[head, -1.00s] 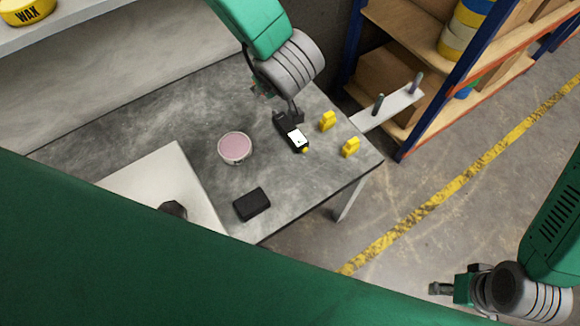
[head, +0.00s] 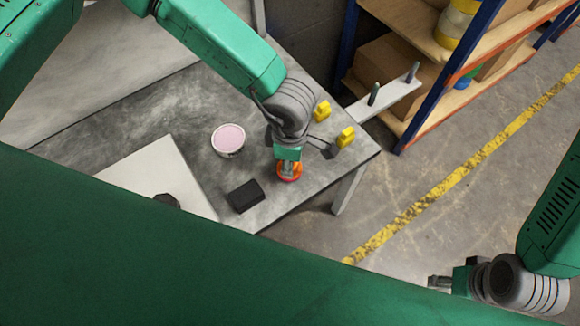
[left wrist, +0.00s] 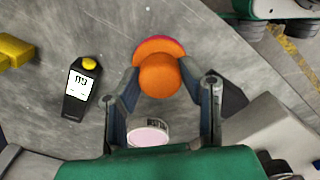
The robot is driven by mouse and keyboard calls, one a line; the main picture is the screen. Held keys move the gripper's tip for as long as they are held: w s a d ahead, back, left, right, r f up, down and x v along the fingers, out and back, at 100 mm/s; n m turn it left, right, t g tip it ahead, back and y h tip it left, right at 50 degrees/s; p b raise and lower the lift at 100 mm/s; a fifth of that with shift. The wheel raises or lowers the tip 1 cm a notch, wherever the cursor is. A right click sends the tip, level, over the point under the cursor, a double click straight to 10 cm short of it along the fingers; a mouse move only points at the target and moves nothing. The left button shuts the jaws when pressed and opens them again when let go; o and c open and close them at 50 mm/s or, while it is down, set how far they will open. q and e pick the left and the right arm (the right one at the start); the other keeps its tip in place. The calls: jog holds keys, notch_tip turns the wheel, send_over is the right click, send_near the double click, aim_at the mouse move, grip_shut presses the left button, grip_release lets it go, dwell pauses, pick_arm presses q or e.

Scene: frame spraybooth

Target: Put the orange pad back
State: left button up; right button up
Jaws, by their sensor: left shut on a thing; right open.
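My left gripper (head: 289,163) is shut on the orange pad (head: 290,172), over the bench near its front right edge. In the left wrist view the pad (left wrist: 160,76) is round, orange with a pinkish-red rim on its far side, between the two fingers (left wrist: 161,88). I cannot tell whether its underside touches the bench. My right gripper (head: 438,284) is open and empty at the lower right, away from the bench.
A pegged bracket (head: 390,95) juts out beside a shelf rack.

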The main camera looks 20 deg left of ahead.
pick_arm(q)
jog(key=f, duration=0.1)
jog(key=a+f, duration=0.1)
jog(key=f, duration=0.1)
jog(key=shift+b, duration=0.4)
jog(key=shift+a+f, duration=0.25)
jog(key=shift+c, duration=0.4)
jog(key=shift+a+r, duration=0.1)
jog(key=shift+a, duration=0.05)
jog(key=o, duration=0.7)
jog(key=shift+s, duration=0.1)
jog(key=o, duration=0.4)
jog(key=shift+d, duration=0.65)
jog(key=r, duration=0.2)
jog(key=r+p, duration=0.1)
jog(key=r, duration=0.1)
jog(key=r+p, duration=0.1)
jog(key=r, duration=0.1)
jog(key=shift+a+r, duration=0.2)
jog(key=shift+a, duration=0.2)
jog(key=r, duration=0.2)
jog(key=r+p, duration=0.1)
jog(key=r, duration=0.2)
jog(key=shift+d+r, duration=0.35)
jog(key=shift+d, duration=0.05)
jog(key=shift+a, duration=0.15)
pick_arm(e)
jog(key=r, duration=0.1)
jog(key=a+r, duration=0.1)
jog(key=shift+r, duration=0.3)
